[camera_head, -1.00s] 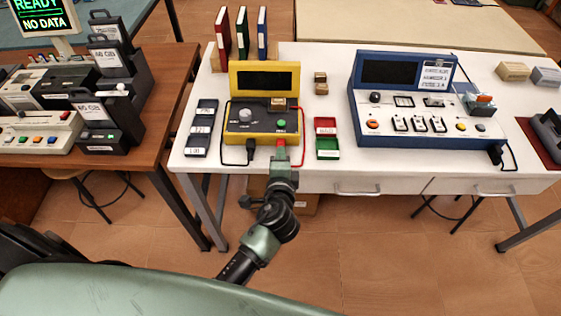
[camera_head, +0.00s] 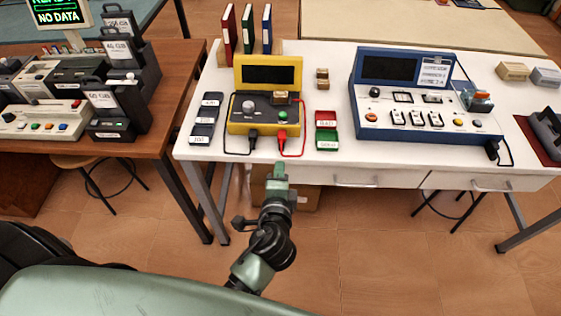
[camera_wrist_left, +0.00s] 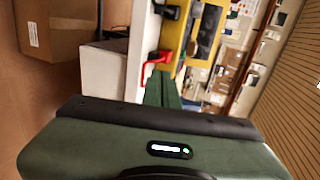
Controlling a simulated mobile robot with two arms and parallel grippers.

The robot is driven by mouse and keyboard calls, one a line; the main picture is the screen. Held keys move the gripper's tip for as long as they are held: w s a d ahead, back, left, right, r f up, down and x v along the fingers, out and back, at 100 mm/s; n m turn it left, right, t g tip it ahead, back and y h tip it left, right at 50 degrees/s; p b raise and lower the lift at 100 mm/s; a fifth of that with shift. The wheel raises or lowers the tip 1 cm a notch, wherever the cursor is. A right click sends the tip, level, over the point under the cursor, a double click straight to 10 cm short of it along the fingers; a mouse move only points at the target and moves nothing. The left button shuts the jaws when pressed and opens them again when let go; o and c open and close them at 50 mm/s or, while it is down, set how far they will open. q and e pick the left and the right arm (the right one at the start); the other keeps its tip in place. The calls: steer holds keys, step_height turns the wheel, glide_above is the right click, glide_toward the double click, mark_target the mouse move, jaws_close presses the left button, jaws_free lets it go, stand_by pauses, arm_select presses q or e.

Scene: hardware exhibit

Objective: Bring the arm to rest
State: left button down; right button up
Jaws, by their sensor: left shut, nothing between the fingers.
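My left gripper (camera_head: 278,172) is shut and empty in the head view. It sits just in front of the white table's (camera_head: 335,165) front edge, below the yellow tester (camera_head: 263,122). The left wrist view shows its green fingers (camera_wrist_left: 163,92) together, pointing toward the table edge. A red plug (camera_head: 281,144) and a black plug (camera_head: 252,142) are at the front of the tester, with a gap between them and the gripper. My right gripper is not in view.
A blue console (camera_head: 420,118) stands right of the tester. A small red and green tray (camera_head: 327,135) is between them. A cardboard box (camera_wrist_left: 54,25) sits under the table. A brown table (camera_head: 150,140) is on the left. The floor in front is open.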

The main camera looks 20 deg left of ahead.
arm_select(q)
steer(key=s+d+f+n+g+h, duration=0.15)
steer(key=s+f, duration=0.35)
steer(key=f, duration=0.6)
steer(key=s+a+f+n+g+h, duration=0.1)
steer(key=s+f+g, duration=0.3)
steer(key=f, duration=0.6)
steer(key=s+d+f+n+g+h, duration=0.1)
steer(key=s+f+g, duration=0.1)
steer(key=s+f, duration=0.7)
steer(key=s+a+f+n+g, duration=0.2)
steer(key=s+a+f+n, duration=0.2)
steer(key=s+f, duration=0.5)
steer(key=s+a+f+n+g, duration=0.3)
steer(key=s+a+f+n, duration=0.2)
steer(key=s+f, duration=0.4)
steer(key=s, duration=0.4)
steer(key=shift+s+a, duration=0.3)
steer(key=shift+a, duration=0.05)
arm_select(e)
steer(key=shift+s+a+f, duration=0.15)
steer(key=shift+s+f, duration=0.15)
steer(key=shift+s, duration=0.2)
arm_select(q)
steer(key=shift+h, duration=0.25)
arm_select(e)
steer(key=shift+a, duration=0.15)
